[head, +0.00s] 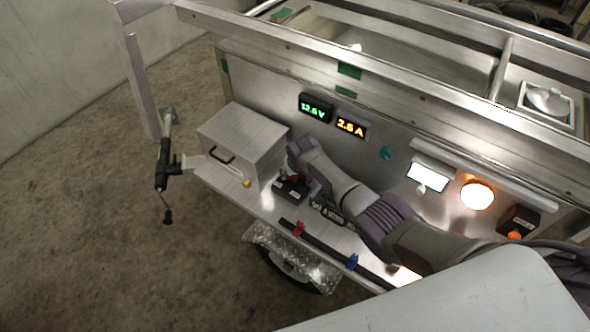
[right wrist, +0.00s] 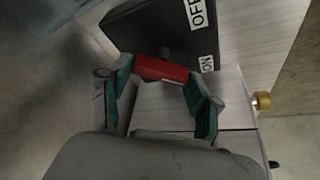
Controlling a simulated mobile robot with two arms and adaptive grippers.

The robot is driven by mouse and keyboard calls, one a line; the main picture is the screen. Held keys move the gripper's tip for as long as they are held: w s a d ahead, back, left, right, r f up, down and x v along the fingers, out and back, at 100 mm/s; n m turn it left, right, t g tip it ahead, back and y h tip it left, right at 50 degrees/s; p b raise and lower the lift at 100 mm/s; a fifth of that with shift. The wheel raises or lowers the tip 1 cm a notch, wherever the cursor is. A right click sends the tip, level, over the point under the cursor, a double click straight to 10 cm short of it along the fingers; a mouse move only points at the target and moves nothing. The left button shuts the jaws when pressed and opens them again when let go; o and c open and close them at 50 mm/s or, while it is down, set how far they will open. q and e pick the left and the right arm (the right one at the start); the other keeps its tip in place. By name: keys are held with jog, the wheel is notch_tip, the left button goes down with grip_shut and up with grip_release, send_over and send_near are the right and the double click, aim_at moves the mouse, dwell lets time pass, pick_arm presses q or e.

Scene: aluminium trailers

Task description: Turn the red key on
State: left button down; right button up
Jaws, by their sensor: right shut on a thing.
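The red key (right wrist: 161,69) is a short red bar on a dark stem on the face of a black switch box (right wrist: 165,30). White OFF and ON labels (right wrist: 206,63) are on the box. The bar lies crosswise in the right wrist view, its right end near the ON label. My right gripper (right wrist: 163,88) is shut on the key, one green-padded finger at each end. In the head view the box (head: 291,190) sits on the trailer's shelf, and my right wrist hides much of the gripper and key. My left gripper is not in view.
A metal box with a black handle (head: 240,145) stands left of the switch box. Red (head: 299,228) and blue (head: 352,261) valve handles are at the front edge.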

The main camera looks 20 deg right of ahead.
jog(key=shift+m, duration=0.5)
jog(key=shift+h, duration=0.3)
jog(key=o, duration=1.1)
jog(key=shift+o, duration=0.2)
jog(key=v, duration=1.2)
